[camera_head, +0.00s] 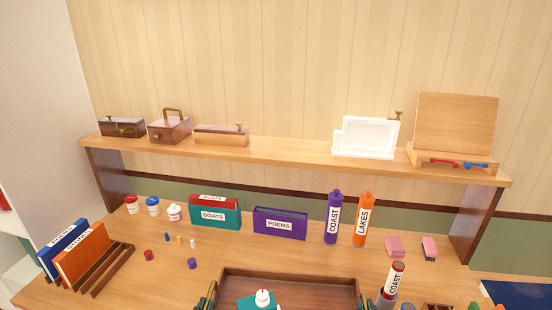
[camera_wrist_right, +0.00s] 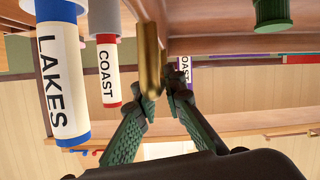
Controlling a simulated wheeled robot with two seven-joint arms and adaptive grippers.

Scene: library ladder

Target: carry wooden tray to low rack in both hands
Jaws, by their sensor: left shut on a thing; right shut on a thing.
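The dark wooden tray (camera_head: 288,275) is at the bottom centre of the head view, its near part cut off. My right gripper (camera_head: 363,298) is at the right end. In the right wrist view its green fingers (camera_wrist_right: 166,88) are closed at a brass handle (camera_wrist_right: 150,55) beside the tray's wood. I cannot tell whether the low rack is in view.
A slatted wooden rack (camera_head: 112,262) with blue and orange books stands at left. COAST and LAKES tubes (camera_head: 361,220), boxed books (camera_head: 280,223) and small jars stand behind the tray. A COAST tube (camera_head: 394,279) stands close to my right gripper. A raised shelf (camera_head: 290,152) spans the back.

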